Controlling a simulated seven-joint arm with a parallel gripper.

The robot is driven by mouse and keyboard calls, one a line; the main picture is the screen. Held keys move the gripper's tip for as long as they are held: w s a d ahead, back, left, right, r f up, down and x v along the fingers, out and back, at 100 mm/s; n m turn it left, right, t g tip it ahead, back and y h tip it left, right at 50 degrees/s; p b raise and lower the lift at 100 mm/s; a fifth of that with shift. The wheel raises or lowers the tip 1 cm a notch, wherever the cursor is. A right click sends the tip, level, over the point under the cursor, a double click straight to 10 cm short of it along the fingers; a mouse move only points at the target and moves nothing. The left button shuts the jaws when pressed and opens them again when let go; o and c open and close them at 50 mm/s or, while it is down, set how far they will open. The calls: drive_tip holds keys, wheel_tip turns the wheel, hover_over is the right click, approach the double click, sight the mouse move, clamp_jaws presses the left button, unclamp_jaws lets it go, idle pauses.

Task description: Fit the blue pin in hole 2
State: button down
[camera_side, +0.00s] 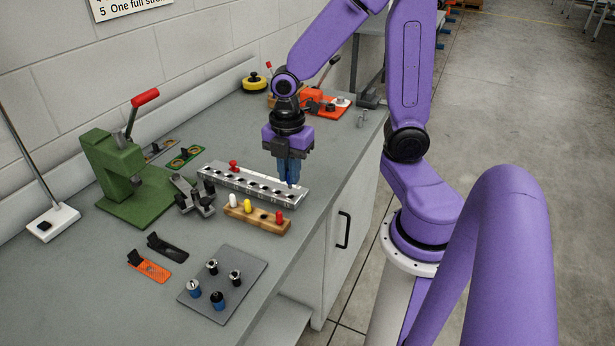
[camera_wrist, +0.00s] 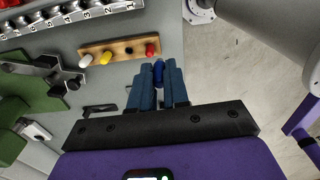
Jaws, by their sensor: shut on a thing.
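My gripper (camera_side: 290,180) points down over the right end of the grey metal hole block (camera_side: 212,172) in the side view. It is shut on the blue pin (camera_wrist: 158,72), which shows between the blue fingers in the wrist view. The fingers hide most of the pin in the side view, and I cannot tell whether its tip touches the block. The block has a row of dark holes, and a red pin stands near its left end.
A wooden rack (camera_side: 250,216) in front of the block holds white, yellow and red pins, with one empty hole. A green lever press (camera_side: 110,170), dark clamp (camera_side: 190,195) and grey plate (camera_side: 240,262) with several small parts stand to the left and front.

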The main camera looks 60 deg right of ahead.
drive_tip(key=w+d+f+m, duration=0.3)
drive_tip(key=w+d+f, duration=0.1)
drive_tip(key=w+d, duration=0.4)
drive_tip(key=shift+w+a+f, duration=0.1)
drive_tip(key=shift+f, duration=1.25)
drive_tip(key=shift+a+f, duration=0.1)
drive_tip(key=shift+f, duration=1.2)
drive_tip(key=shift+f, duration=1.2)
drive_tip(key=c, duration=1)
unclamp_jaws()
drive_tip(key=shift+c, duration=0.2)
drive_tip(key=shift+r, duration=0.1)
